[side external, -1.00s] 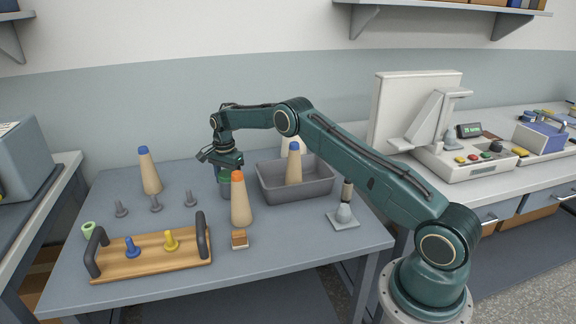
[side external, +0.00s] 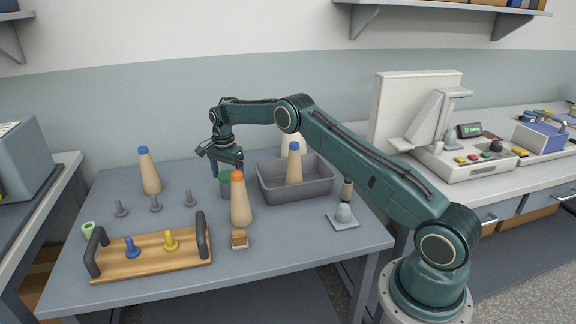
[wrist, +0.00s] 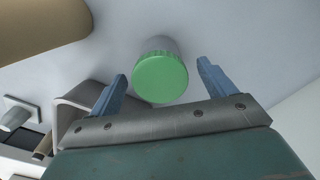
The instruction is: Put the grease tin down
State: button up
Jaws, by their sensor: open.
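The grease tin (side external: 226,184) stands on the blue-grey table, just behind and left of the orange-topped cone. It is partly hidden by the cone. In the wrist view its ribbed green lid (wrist: 160,78) faces the camera, with a grey side behind it. My gripper (side external: 227,169) is open beside and a little above the tin. In the wrist view the two blue fingers stand apart, one on each side of the lid, with gaps between them and the tin. Nothing is held.
The orange-topped cone (side external: 241,203) stands close in front of the tin. A grey bin (side external: 312,190) with a blue-topped cone is at its right. Another blue-topped cone (side external: 150,174), several grey pegs and a wooden tray (side external: 150,262) are on the left. Table between pegs and tin is clear.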

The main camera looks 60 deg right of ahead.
notch_tip(320, 180, up, 10)
jog(key=shift+f, duration=0.2)
jog(key=shift+r, duration=0.35)
dwell(0.4)
jog(key=s+a+r+n+t, duration=0.1)
jog(key=s+a+r+n, duration=0.3)
jog(key=s+a+r, duration=0.5)
jog(key=s+a+r+n+t, duration=0.25)
jog(key=s+r+n, duration=0.35)
jog(key=r, duration=0.6)
jog(key=s+a+r+n, duration=0.1)
jog(key=s+a+n, duration=0.3)
jog(key=s, duration=1.2)
jog(key=s+a+f+n+t, duration=0.1)
jog(key=s+f+n, duration=0.1)
jog(key=s, duration=0.5)
jog(key=s+a+f+n+t, duration=0.1)
jog(key=s+a+f+n, duration=0.1)
jog(key=s+f, duration=0.2)
jog(key=s, duration=0.2)
jog(key=shift+s+a+f, duration=0.15)
jog(key=shift+s, duration=0.25)
